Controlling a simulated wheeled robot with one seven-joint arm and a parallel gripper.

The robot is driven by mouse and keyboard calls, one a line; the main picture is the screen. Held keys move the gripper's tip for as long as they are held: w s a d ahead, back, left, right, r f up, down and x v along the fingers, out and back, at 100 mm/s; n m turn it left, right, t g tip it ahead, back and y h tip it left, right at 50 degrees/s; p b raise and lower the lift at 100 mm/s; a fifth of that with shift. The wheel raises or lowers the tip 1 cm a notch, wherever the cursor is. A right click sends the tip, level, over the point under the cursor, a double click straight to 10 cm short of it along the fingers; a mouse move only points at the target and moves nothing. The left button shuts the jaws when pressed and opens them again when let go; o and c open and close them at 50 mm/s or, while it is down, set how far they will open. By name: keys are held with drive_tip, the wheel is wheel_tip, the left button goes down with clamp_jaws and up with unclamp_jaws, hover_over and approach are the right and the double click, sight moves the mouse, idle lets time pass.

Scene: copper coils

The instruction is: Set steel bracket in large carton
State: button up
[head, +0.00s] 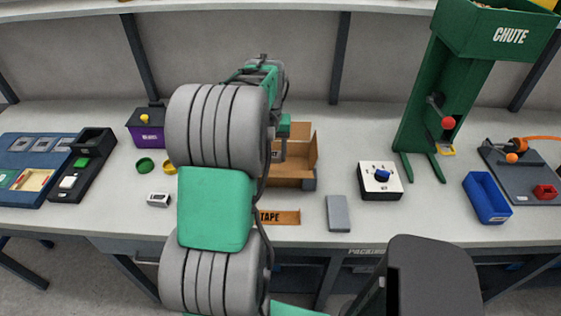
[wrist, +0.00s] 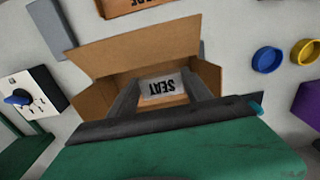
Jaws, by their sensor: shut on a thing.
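The large carton (head: 293,174) stands open on the bench, partly hidden behind my arm in the head view. Its spread flaps also show in the wrist view (wrist: 120,52). My gripper (wrist: 160,82) is over the carton, its two dark fingers pointing down into the opening. A white patch reading SEAT (wrist: 159,86) shows between the fingertips; I cannot tell its depth. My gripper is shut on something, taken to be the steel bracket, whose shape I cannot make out. In the head view my arm hides most of the grasp.
A TAPE plate (head: 280,218) and a grey slab (head: 338,213) lie in front of the carton. A dial box (head: 380,180), blue bin (head: 487,198) and green chute (head: 447,95) stand right. Yellow (head: 144,165) and green rings and a purple box (head: 146,128) are left.

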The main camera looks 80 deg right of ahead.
sight(280, 156)
drive_tip(key=d+f, duration=0.1)
drive_tip(key=f, duration=0.1)
drive_tip(key=s+d+f, duration=0.1)
drive_tip(key=d, duration=0.1)
drive_tip(key=d+f+p, duration=0.1)
drive_tip(key=f, duration=0.1)
drive_tip(key=shift+s+d+f, duration=0.3)
drive_tip(key=shift+s+d, duration=0.05)
drive_tip(key=f+p, duration=0.1)
drive_tip(key=f, duration=0.2)
drive_tip(key=shift+d+f+p, duration=0.15)
drive_tip(key=shift+d+p, duration=0.05)
drive_tip(key=shift+p, duration=0.1)
drive_tip(key=shift+f+b, duration=0.3)
drive_tip(key=shift+f, duration=0.1)
drive_tip(key=o, duration=1.5)
drive_tip(key=shift+r, duration=0.1)
